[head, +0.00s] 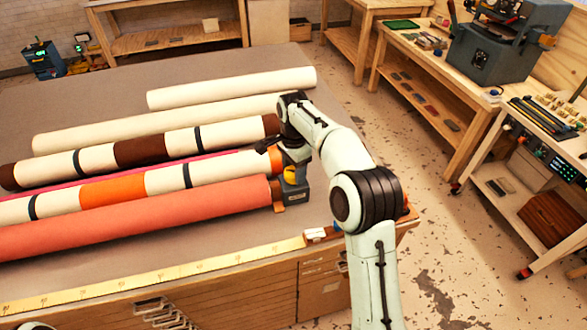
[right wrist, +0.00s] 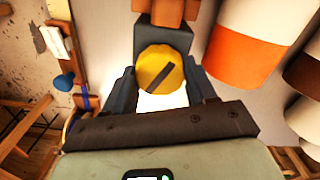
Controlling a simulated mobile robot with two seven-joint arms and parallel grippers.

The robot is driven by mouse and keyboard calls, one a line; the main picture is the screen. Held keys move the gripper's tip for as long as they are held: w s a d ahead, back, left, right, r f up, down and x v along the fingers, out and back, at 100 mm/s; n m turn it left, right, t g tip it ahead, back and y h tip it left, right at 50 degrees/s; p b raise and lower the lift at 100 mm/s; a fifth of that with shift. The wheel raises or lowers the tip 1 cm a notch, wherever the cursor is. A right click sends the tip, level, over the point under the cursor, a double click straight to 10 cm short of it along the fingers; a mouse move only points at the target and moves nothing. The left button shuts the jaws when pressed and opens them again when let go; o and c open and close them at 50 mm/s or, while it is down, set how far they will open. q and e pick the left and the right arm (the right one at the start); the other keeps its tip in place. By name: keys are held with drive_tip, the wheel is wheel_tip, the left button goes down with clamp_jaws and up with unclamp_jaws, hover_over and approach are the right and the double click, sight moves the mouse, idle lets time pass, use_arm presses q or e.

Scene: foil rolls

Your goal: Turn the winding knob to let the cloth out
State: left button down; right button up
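My right gripper (head: 292,160) is right at the knob. Its two dark fingers (right wrist: 160,86) stand open on either side of the knob, with little space beside it; firm contact does not show. My left gripper is out of view.
Several fabric rolls lie on the grey-topped table (head: 215,65), including a coral roll (head: 130,220) in front and a brown-and-cream roll (head: 140,152) behind. A yellow measuring tape (head: 150,278) runs along the front edge. A workbench with a grey machine (head: 505,40) stands right.

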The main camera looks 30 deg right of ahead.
drive_tip(key=c, duration=0.3)
